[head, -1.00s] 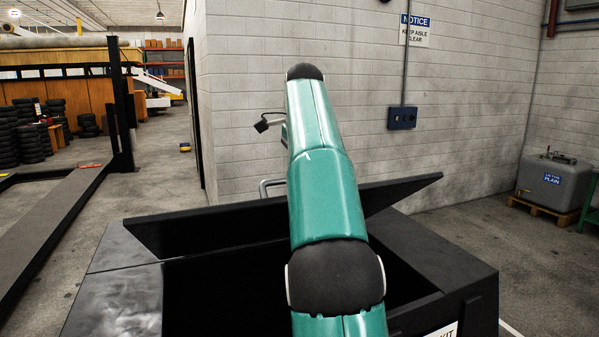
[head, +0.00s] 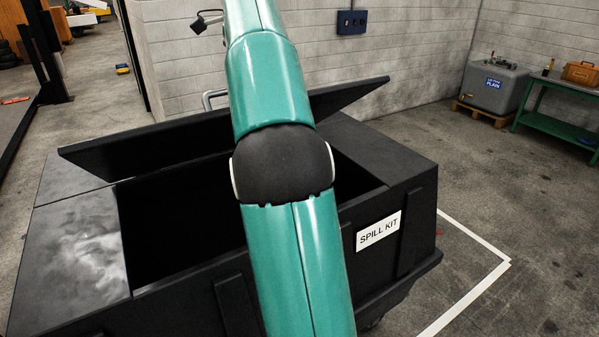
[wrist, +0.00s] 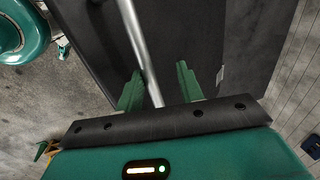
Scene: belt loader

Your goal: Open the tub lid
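The black tub (head: 190,310) stands in front of me with a "SPILL KIT" label (head: 378,231) on its side. Its lid (head: 120,155) is raised on a slant at the far side, and the dark inside shows below it. A metal bar handle (head: 207,97) shows behind the lid, left of my arm. In the wrist view the bar (wrist: 137,40) runs between the two green fingers of my gripper (wrist: 158,84). It lies close to the left finger, with a gap to the right one. Whether it touches is unclear. My arm hides part of the lid and opening.
A block wall with a blue box (head: 351,22) stands behind the tub. A grey tank (head: 497,84) on a pallet and a green bench (head: 555,125) stand at the right. Floor is free to the right, around a white line (head: 465,300).

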